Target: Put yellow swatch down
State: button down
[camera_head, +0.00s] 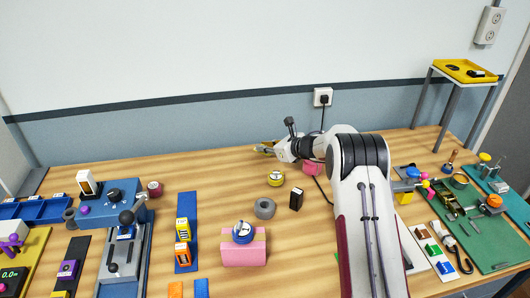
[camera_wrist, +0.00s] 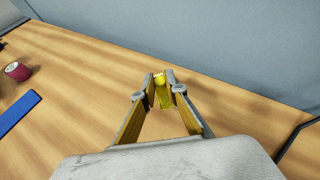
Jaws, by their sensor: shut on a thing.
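My gripper (camera_wrist: 163,82) is shut on the yellow swatch (camera_wrist: 163,92), a small yellow piece held between the fingertips in the wrist view. In the head view my gripper (camera_head: 263,148) reaches toward the back of the table, near the wall, and the swatch is too small there to tell apart clearly from the fingers. Bare wood shows around the fingertips in the wrist view. I cannot tell whether the swatch touches the table.
A yellow-topped roll (camera_head: 276,179), a grey ring (camera_head: 265,208) and a black block (camera_head: 296,199) stand in front of my gripper. A pink block (camera_head: 244,253) is nearer. A dark red roll (camera_head: 155,188) stands left. The wooden table (camera_head: 215,170) is clear left of my gripper.

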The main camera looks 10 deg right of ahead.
jog(key=shift+f, duration=1.2)
jog(key=shift+f, duration=0.1)
jog(key=c, duration=2)
grip_release()
jog(key=shift+v, duration=6.05)
jog(key=shift+w, duration=0.1)
